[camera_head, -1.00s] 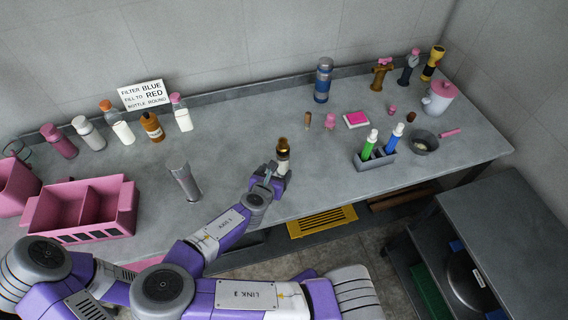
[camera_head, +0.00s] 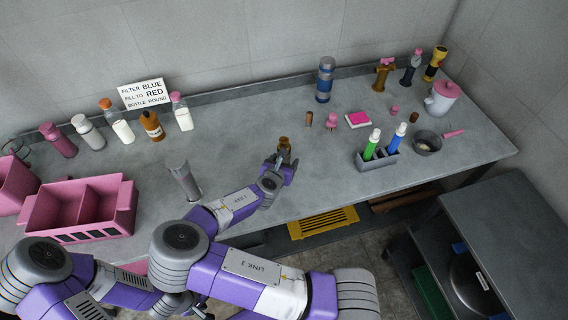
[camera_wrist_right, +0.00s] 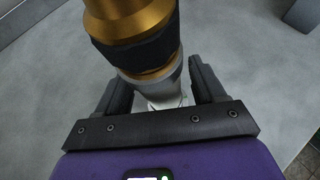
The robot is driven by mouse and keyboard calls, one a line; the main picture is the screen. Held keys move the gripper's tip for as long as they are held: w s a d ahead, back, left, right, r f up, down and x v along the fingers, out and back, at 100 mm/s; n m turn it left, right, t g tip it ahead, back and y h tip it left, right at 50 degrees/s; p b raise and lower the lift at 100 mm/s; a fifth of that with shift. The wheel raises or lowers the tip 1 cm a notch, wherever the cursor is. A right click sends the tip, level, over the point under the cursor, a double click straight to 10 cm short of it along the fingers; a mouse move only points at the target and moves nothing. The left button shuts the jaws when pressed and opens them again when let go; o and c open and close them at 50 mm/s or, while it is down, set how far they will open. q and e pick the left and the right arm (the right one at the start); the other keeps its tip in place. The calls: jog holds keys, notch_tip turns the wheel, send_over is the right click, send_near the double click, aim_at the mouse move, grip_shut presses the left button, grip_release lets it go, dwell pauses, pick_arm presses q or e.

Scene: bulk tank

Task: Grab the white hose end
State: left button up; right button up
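A hose end with a brass top (camera_head: 284,144) stands upright on the counter near its front edge. In the right wrist view it is large, with a brass top (camera_wrist_right: 128,15), a black band and a pale grey-white lower body (camera_wrist_right: 150,80). My right gripper (camera_head: 278,168) is at it, and covers its lower part in the head view. In the right wrist view the fingers of my right gripper (camera_wrist_right: 163,85) stand wide apart on either side of the pale body. Their contact with it is hidden.
A pink divided bin (camera_head: 75,233) is further left. A grey holder (camera_head: 377,163) with green and blue bottles stands to the right. The counter (camera_head: 240,130) behind the hose end is clear.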

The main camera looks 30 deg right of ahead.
jog(key=c, duration=0.9)
jog(key=shift+c, duration=0.4)
jog(key=shift+r, duration=0.1)
